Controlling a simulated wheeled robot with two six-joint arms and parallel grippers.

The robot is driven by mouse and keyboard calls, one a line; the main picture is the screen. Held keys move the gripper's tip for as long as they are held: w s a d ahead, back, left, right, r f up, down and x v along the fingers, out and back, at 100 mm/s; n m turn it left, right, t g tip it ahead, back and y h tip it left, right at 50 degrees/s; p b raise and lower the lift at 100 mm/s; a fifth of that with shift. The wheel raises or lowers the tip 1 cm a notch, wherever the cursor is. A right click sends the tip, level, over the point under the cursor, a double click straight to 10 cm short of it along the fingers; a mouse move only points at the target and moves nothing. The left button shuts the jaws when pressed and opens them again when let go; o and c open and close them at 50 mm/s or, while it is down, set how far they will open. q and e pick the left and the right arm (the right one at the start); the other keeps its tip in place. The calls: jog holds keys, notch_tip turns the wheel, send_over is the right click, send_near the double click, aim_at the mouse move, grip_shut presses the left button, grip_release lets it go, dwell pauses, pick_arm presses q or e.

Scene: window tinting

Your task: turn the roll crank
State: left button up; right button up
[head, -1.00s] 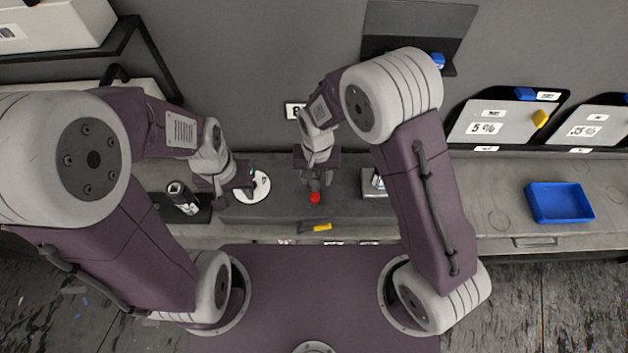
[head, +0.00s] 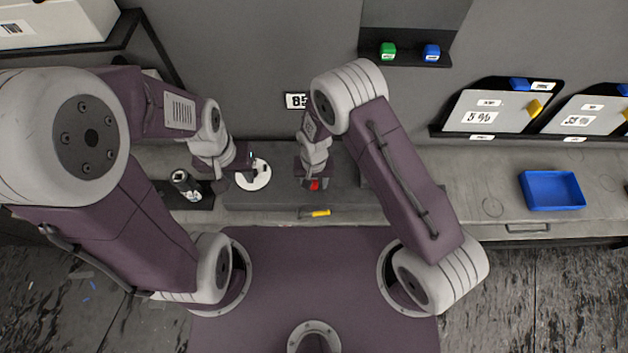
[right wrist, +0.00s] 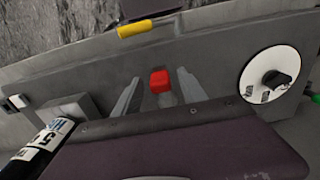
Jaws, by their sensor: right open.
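A red knob (head: 314,184), seemingly the crank handle, sits on the dark grey bench unit. In the right wrist view the red knob (right wrist: 160,81) stands between the two fingers. My right gripper (head: 316,178) is open around it; the fingers (right wrist: 160,92) show a gap on each side, and I cannot tell if either touches. My left gripper (head: 240,175) is beside a white disc (head: 256,181); its jaw opening is too small to judge. The right wrist view shows the disc (right wrist: 252,91) with a black knob. A labelled roll (right wrist: 42,143) lies at lower left there.
A shelf (head: 405,57) holds green and blue blocks.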

grip_shut()
jog(key=shift+w, duration=0.1)
dwell(1.2)
